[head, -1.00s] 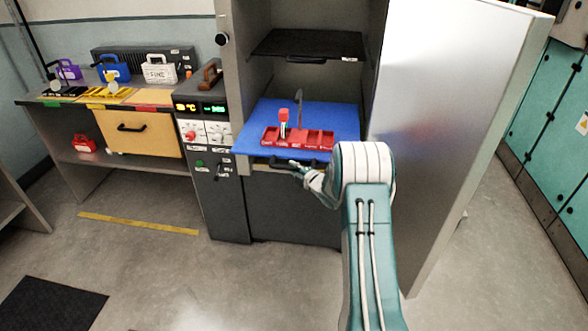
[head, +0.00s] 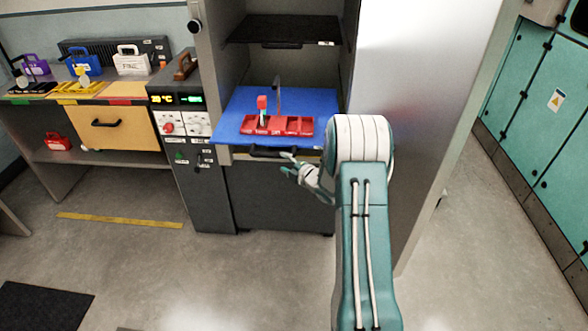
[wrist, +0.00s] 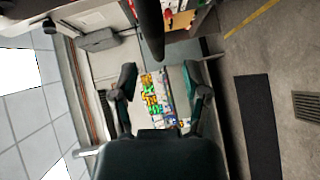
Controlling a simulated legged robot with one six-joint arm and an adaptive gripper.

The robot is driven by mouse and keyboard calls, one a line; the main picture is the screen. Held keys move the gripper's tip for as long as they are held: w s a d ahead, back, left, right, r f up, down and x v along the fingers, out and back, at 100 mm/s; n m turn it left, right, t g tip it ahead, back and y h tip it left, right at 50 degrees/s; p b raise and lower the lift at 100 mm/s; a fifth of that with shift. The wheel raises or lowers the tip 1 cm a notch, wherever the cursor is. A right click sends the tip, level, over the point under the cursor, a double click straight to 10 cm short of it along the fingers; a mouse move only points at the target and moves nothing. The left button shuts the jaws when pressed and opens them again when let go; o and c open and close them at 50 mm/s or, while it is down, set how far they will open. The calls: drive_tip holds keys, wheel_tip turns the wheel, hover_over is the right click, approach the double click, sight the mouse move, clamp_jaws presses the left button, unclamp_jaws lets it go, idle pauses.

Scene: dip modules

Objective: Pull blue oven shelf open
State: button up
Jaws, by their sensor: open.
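The blue oven shelf (head: 236,108) lies flat in the open oven, with a dark handle (head: 272,152) below its front edge in the head view. A red divided tray (head: 292,126) sits on the shelf. My gripper (head: 287,164) is open and empty, just in front of the handle and slightly to its right, seemingly apart from it. In the wrist view, my gripper (wrist: 160,83) shows two spread fingers with nothing between them. A dark rounded bar (wrist: 150,28) shows beyond them; I cannot tell if it is the handle.
The open oven door (head: 415,100) stands to the right, close beside my arm. A black shelf (head: 284,30) is above the blue one. A control panel (head: 184,125) and a workbench with a wooden drawer (head: 118,134) stand to the left.

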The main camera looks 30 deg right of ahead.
drive_tip(key=v, duration=0.5)
drive_tip(key=shift+s, duration=0.35)
drive_tip(key=s+a+r+m+g+h, duration=0.25)
drive_tip(key=a+r+m, duration=0.2)
drive_tip(key=r, duration=0.35)
drive_tip(key=s+a+r+m+g+h, duration=0.25)
drive_tip(key=r+m+h, duration=0.2)
drive_tip(key=r, duration=0.45)
drive_tip(key=s+a+r+m+g+y, duration=0.1)
drive_tip(key=s+a+m, duration=0.4)
drive_tip(key=s, duration=0.9)
drive_tip(key=s+a+r+m+g+y, duration=0.2)
drive_tip(key=s+a+m+g, duration=0.2)
drive_tip(key=s+a, duration=0.6)
drive_tip(key=s, duration=0.4)
drive_tip(key=shift+a+m+y, duration=0.3)
drive_tip(key=shift+a+m, duration=0.05)
drive_tip(key=shift+m, duration=0.05)
